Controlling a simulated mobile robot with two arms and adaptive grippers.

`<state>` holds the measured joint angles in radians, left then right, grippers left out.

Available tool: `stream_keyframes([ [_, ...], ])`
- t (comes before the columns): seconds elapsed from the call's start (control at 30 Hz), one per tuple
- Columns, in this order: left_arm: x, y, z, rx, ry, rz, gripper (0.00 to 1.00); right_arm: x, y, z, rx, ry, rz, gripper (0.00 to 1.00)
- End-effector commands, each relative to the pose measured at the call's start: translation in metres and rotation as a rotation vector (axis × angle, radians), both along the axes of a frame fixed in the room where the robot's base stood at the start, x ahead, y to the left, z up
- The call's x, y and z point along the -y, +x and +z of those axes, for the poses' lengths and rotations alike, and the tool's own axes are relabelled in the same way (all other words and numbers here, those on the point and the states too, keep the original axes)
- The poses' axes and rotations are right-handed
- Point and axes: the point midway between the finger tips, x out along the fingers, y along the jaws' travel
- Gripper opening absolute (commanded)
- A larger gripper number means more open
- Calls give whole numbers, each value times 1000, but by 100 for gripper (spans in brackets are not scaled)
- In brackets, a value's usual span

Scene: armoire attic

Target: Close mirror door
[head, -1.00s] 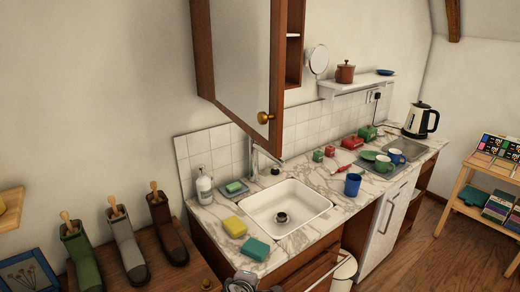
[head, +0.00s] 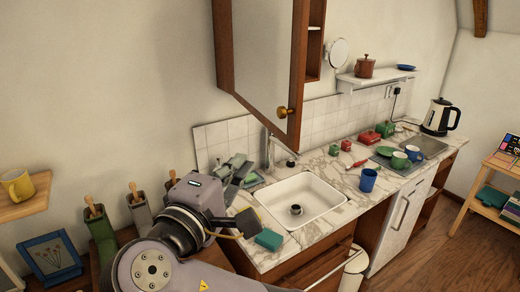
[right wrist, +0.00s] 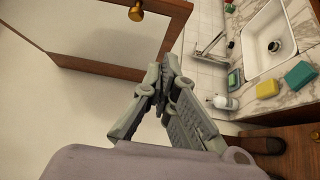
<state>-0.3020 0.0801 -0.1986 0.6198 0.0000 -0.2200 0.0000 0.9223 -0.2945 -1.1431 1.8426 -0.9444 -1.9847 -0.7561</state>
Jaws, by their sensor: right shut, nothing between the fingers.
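The mirror door (head: 262,55) has a wooden frame and a brass knob (head: 282,112). It stands open in front of the wall cabinet (head: 315,45), whose shelves show beyond the door's right edge. The door's wooden frame (right wrist: 112,67) and the knob (right wrist: 136,11) also show at the upper left of the right wrist view. My right gripper (head: 238,166) is below and to the left of the door's lower edge, apart from it. In the right wrist view its fingers (right wrist: 164,66) are shut and empty. My left gripper is not in view.
A small shelf with a yellow mug (head: 17,185) is at far left. The wall left of the door is clear.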

Motion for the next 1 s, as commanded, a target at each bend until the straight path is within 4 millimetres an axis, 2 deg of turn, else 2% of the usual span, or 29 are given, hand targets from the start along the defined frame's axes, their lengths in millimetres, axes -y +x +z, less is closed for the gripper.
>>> stream_keyframes([
  [0.5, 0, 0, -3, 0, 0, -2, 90, 38, 95, -1, -2, -2, -6, 0],
  [0.7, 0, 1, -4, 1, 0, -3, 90, 60, 105, -2, -3, 0, -2, 0],
  [1.0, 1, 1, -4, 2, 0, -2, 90, 67, 108, -1, -4, 0, -1, 0],
])
